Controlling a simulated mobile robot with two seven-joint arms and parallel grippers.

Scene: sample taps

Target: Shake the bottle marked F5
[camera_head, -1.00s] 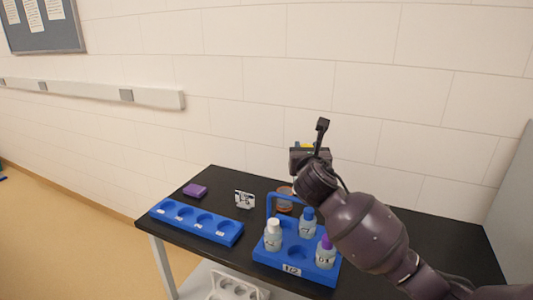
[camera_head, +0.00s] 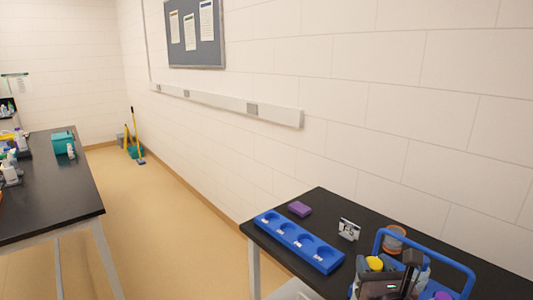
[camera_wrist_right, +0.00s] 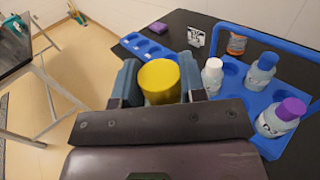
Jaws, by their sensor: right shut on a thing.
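My right gripper (camera_head: 388,284) is at the bottom right of the head view, shut on a yellow-capped bottle (camera_head: 374,263). In the right wrist view its two fingers (camera_wrist_right: 159,84) clasp the bottle at its yellow cap (camera_wrist_right: 158,76); the body and any marking are hidden. A small sign (camera_head: 349,229) that appears to read F5 stands on the black table. The blue carrier (camera_head: 463,270) with a raised handle is just beyond the gripper. In the wrist view it holds a white-capped bottle (camera_wrist_right: 212,77), a blue-capped bottle (camera_wrist_right: 262,72) and a purple-capped bottle (camera_wrist_right: 280,118). My left gripper is not seen.
A blue rack (camera_head: 299,242) with several empty round wells lies along the black table (camera_head: 330,203), a purple block (camera_head: 299,208) behind it. An orange-brown jar (camera_head: 394,238) stands behind the carrier. A second bench (camera_head: 60,192) is at far left, with open floor between.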

